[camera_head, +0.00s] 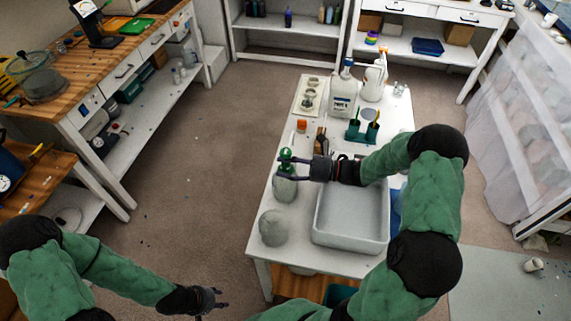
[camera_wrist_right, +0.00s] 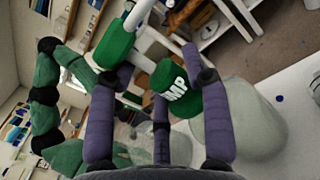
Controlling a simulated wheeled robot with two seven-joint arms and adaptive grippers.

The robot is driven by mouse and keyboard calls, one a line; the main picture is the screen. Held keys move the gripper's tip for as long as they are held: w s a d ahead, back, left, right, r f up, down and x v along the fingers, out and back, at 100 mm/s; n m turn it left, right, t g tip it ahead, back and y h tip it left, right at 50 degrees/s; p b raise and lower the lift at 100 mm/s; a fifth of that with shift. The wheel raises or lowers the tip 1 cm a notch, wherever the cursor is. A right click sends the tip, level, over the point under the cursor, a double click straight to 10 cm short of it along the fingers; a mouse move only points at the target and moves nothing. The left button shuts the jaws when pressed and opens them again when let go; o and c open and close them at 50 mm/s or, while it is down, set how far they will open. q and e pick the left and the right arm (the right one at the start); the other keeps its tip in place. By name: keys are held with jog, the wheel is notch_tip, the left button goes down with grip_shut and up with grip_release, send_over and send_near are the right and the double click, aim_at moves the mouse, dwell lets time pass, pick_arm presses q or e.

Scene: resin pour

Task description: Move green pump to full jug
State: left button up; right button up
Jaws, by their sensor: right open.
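The green pump (camera_head: 286,156) stands on top of a clouded, translucent jug (camera_head: 284,188) at the left edge of the white table. My right gripper (camera_head: 287,168) reaches in from the right at the pump, fingers open on either side of it. In the right wrist view the pump's green, white-lettered collar (camera_wrist_right: 178,88) lies between the spread fingers (camera_wrist_right: 158,66). A rounded, pale grey jug-like thing (camera_head: 273,228) stands nearer on the table. I cannot tell which jug is full. My left gripper (camera_head: 212,300) hangs low, off the table; its fingers look apart and empty.
A grey-white tub (camera_head: 350,243) sits right of the jugs, under my right arm. A small orange-capped jar (camera_head: 301,125) is behind the pump.

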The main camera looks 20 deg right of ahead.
jog(key=v, duration=1.2)
notch_tip(320, 180, up, 5)
jog(key=p, duration=0.5)
jog(key=shift+a, duration=0.1)
notch_tip(320, 180, up, 10)
jog(key=p, duration=1)
